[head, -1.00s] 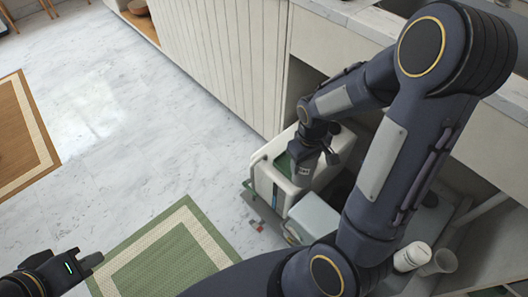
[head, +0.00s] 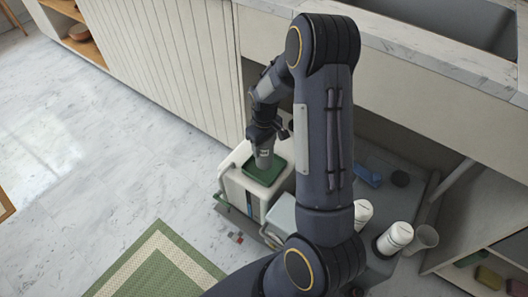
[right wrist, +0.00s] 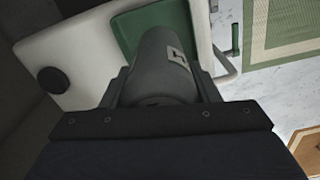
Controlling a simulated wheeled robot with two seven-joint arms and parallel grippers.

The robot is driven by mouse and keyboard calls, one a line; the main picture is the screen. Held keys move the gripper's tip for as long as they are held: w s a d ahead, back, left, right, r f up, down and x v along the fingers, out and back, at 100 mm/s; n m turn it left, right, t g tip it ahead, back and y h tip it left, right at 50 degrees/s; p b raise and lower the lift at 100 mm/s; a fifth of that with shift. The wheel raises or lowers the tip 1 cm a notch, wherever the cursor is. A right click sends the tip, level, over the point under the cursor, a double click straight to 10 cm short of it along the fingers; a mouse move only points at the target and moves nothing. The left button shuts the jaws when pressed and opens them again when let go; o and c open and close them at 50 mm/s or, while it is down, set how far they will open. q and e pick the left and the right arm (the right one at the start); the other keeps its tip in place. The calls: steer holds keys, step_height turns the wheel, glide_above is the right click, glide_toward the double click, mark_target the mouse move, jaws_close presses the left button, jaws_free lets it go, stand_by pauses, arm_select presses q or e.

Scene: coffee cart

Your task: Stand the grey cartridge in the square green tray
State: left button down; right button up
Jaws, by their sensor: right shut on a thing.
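The grey cartridge (head: 264,158) is upright in my right gripper (head: 263,141), which is shut on it. It also shows in the right wrist view (right wrist: 163,62), between the fingers (right wrist: 165,90). The cartridge's lower end is over the square green tray (head: 278,173), which sits in the top of a white machine (head: 246,190). The tray also shows in the right wrist view (right wrist: 128,32), partly hidden by the cartridge. I cannot tell whether the cartridge touches the tray's floor. My left gripper is out of view.
A grey box (head: 281,214) stands close in front of the white machine. White bottles (head: 394,238) and a grey cup (head: 424,239) stand on the cart at right. A blue item (head: 368,175) lies behind. The cabinet (head: 170,75) rises behind the machine.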

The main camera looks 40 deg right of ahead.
steer(key=shift+w+d+f+b, duration=0.15)
steer(key=shift+f+b, duration=0.1)
steer(key=shift+f, duration=0.7)
steer(key=shift+w+d+f+b, duration=0.1)
steer(key=shift+f+b, duration=0.15)
steer(key=shift+f, duration=0.65)
steer(key=shift+f, duration=0.1)
steer(key=shift+f, duration=0.15)
steer(key=o, duration=1.2)
